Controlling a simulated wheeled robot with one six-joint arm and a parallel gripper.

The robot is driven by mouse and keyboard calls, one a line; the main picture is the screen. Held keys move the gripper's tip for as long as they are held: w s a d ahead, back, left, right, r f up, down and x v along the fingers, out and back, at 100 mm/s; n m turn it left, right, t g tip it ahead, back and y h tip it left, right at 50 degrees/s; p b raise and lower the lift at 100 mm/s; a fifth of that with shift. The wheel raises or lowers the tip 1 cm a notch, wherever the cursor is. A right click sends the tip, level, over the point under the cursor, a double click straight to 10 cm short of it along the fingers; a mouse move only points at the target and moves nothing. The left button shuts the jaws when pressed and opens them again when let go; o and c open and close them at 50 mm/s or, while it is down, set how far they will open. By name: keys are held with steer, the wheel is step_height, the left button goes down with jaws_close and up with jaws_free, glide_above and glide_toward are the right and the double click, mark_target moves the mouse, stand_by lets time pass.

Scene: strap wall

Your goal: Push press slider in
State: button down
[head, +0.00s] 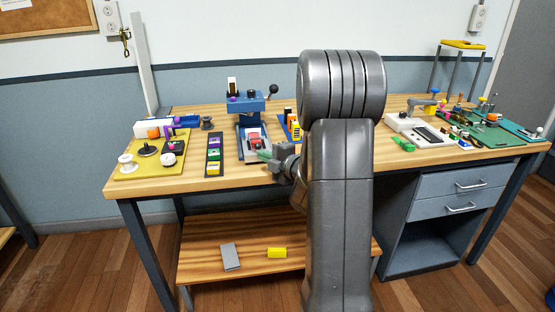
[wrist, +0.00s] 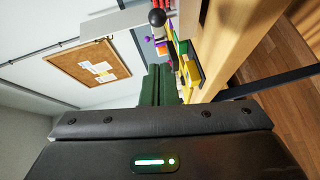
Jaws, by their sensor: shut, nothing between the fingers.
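The blue press (head: 250,104) stands on the left half of the workbench, with a lever ending in a black ball knob at its right. A pale slider track (head: 252,156) runs from under the press toward the bench's front edge. A red and dark block (head: 255,139), seemingly the slider's load, sits on it below the press head. My gripper (head: 264,154) is shut and empty at the front of the track, close to the block; I cannot tell whether it touches. In the wrist view its green fingers (wrist: 159,84) are together, and the black knob (wrist: 157,17) shows beyond them.
A dark strip with coloured blocks (head: 214,155) lies left of the track. A yellow board (head: 152,160) with knobs is farther left. A blue holder with yellow pieces (head: 293,128) stands close on the right. My arm hides the bench's middle.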

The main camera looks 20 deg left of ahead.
mark_target(258, 137)
steer(key=shift+w+a+f+p, duration=0.15)
steer(key=shift+w+a, duration=0.3)
steer(key=shift+w, duration=0.3)
steer(key=shift+w+a+f+p, duration=0.15)
steer(key=shift+w+a, duration=0.3)
steer(key=shift+w, duration=0.25)
steer(key=shift+w+a+f, duration=0.15)
steer(key=shift+w+a, duration=0.3)
steer(key=shift+w, duration=0.3)
steer(key=shift+w+a, duration=0.15)
steer(key=shift+w, duration=0.05)
steer(key=w+a, duration=0.2)
steer(key=w, duration=0.1)
steer(key=w+a+b, duration=0.1)
steer(key=w, duration=0.2)
steer(key=w+a, duration=0.2)
steer(key=w, duration=0.1)
steer(key=shift+w+a+f+b, duration=0.1)
steer(key=shift+w+a+b, duration=0.05)
steer(key=shift+a+b, duration=0.2)
steer(key=shift+r, duration=0.35)
